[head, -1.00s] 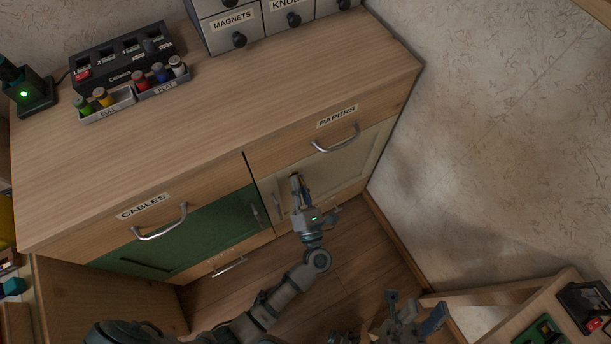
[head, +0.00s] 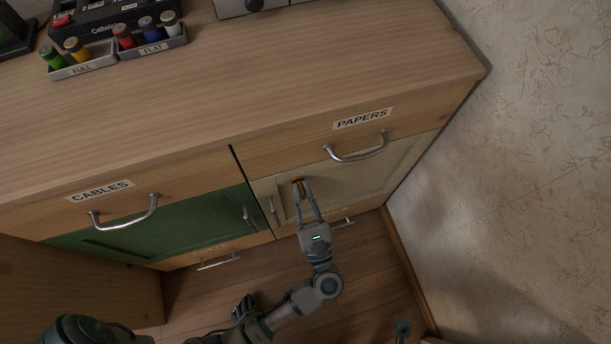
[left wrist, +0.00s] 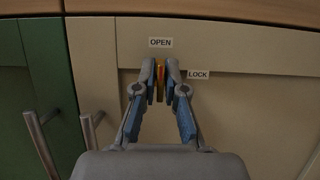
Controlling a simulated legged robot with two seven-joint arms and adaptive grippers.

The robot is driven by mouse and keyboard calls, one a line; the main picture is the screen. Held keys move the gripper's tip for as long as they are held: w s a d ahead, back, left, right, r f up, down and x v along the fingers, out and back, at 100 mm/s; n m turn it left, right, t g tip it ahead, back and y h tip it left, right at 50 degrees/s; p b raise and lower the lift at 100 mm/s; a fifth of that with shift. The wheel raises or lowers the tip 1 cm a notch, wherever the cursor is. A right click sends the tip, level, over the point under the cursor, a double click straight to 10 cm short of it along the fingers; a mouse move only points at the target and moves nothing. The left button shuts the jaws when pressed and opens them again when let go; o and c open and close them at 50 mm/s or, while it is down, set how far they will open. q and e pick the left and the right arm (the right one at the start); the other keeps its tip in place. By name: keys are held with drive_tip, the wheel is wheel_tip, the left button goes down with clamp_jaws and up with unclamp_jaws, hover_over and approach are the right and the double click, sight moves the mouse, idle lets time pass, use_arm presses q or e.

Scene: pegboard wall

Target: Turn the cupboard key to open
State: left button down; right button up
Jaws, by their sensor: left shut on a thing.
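The cream cupboard door (head: 362,182) is closed, below the PAPERS drawer. A small brass-coloured key (head: 298,182) is at its upper left part. In the left wrist view the key (left wrist: 159,80) shows as a thin, upright red and yellow edge. It is just under the OPEN label (left wrist: 161,43); the LOCK label (left wrist: 198,75) is to its lower right. My left gripper (head: 301,190) is shut on the key, one finger on each side, and hides part of it. A small grey part at the head view's bottom edge may be my right gripper; its jaws cannot be made out.
The door's metal handle (head: 271,206) is just left of the key. A green door (head: 180,225) with its own handle (head: 249,218) adjoins it. The PAPERS drawer handle (head: 358,151) juts out above. The wall (head: 530,180) closes off the right side.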

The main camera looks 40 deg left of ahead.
use_arm(q)
drive_tip(key=shift+d+f, duration=0.1)
idle(0.3)
drive_tip(key=c, duration=1.3)
unclamp_jaws()
drive_tip(key=shift+w, duration=0.1)
